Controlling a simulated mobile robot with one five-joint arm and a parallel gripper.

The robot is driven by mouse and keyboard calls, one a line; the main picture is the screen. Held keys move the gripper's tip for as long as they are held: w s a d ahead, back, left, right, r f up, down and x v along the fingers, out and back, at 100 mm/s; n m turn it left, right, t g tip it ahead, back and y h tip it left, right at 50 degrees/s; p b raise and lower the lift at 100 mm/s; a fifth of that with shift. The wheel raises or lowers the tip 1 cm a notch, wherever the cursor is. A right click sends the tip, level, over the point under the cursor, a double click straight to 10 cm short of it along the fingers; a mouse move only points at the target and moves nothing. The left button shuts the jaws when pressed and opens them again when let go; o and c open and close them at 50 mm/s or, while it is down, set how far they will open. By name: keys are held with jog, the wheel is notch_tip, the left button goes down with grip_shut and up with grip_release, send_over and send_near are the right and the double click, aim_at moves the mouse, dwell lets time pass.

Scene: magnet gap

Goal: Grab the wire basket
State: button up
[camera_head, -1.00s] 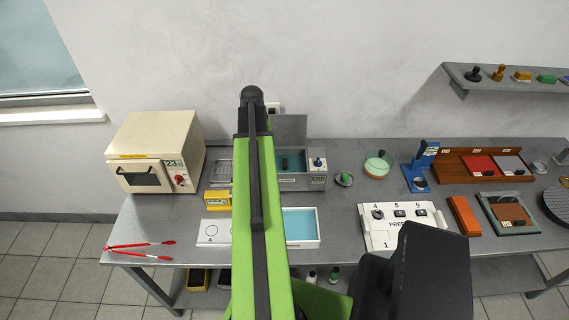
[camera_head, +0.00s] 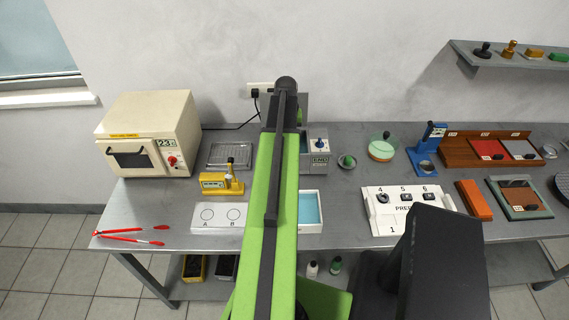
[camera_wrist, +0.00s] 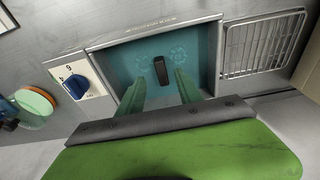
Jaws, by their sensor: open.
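My gripper (camera_wrist: 161,90) is open and empty, its two green fingers apart over the teal-filled tank (camera_wrist: 112,58) in the wrist view. A dark upright handle (camera_wrist: 160,70) stands in the tank, between and just beyond the fingertips, with no visible contact. Whether a wire basket hangs under this handle, I cannot tell. A shallow wire-mesh tray (camera_wrist: 262,47) lies beside the tank, at the right in the wrist view; it shows left of my arm in the head view (camera_head: 229,155). In the head view my arm hides most of the tank and my gripper.
A grey control panel with a blue knob (camera_wrist: 76,87) adjoins the tank. A cream oven (camera_head: 148,135) stands at the left. A yellow device (camera_head: 220,183), a white A/B plate (camera_head: 218,218) and red tongs (camera_head: 132,235) lie nearer. A blue stand (camera_head: 427,148) is to the right.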

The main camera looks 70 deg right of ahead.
jog(key=f+b, duration=0.4)
jog(key=d+f+b, duration=0.1)
jog(key=f, duration=0.2)
jog(key=shift+w+f+b, duration=0.1)
jog(key=shift+w+b, duration=0.3)
jog(key=shift+r, duration=0.2)
jog(key=shift+a, duration=0.1)
grip_shut()
